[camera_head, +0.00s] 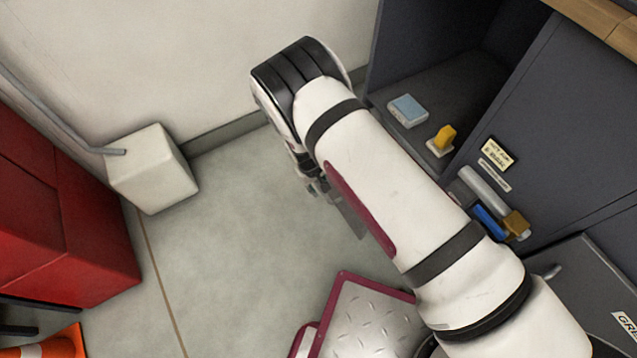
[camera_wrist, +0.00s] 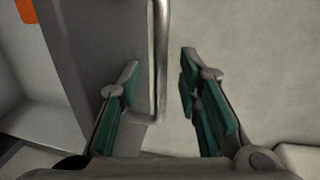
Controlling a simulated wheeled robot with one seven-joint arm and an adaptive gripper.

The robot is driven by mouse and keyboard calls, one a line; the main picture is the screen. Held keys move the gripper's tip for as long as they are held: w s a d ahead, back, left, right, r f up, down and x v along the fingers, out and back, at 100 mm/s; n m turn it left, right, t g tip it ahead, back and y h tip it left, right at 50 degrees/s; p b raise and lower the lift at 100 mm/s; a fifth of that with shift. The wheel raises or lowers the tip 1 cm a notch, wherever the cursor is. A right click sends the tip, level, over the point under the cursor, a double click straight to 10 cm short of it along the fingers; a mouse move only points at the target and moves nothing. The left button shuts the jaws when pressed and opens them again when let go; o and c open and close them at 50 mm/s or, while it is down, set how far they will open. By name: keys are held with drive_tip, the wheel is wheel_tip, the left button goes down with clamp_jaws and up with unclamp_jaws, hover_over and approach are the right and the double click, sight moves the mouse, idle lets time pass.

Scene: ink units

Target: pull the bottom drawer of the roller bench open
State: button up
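In the wrist view my gripper (camera_wrist: 159,75) is open, with one green-padded finger on each side of a metal bar handle (camera_wrist: 160,30). The bar lies between the fingers, with a gap visible on both sides. A grey front panel (camera_wrist: 105,40) is left of the bar; whether it is the bottom drawer I cannot tell. In the head view the dark grey bench (camera_head: 570,110) with a wooden top (camera_head: 600,22) stands at the right. My arm hides part of its lower front, and my gripper (camera_head: 325,190) is mostly hidden under the wrist.
A blue box (camera_head: 407,110) and a yellow item (camera_head: 446,136) sit in the bench's open recess. A red cabinet (camera_head: 60,225), a white block (camera_head: 152,168) and an orange cone (camera_head: 55,346) are at the left. The middle floor (camera_head: 235,235) is clear.

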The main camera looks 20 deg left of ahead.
wheel_tip(320, 180, up, 12)
drive_tip(key=s+a, duration=0.1)
drive_tip(key=shift+s+a, duration=0.15)
drive_tip(key=shift+s, duration=0.25)
drive_tip(key=shift+f, duration=0.1)
idle(0.5)
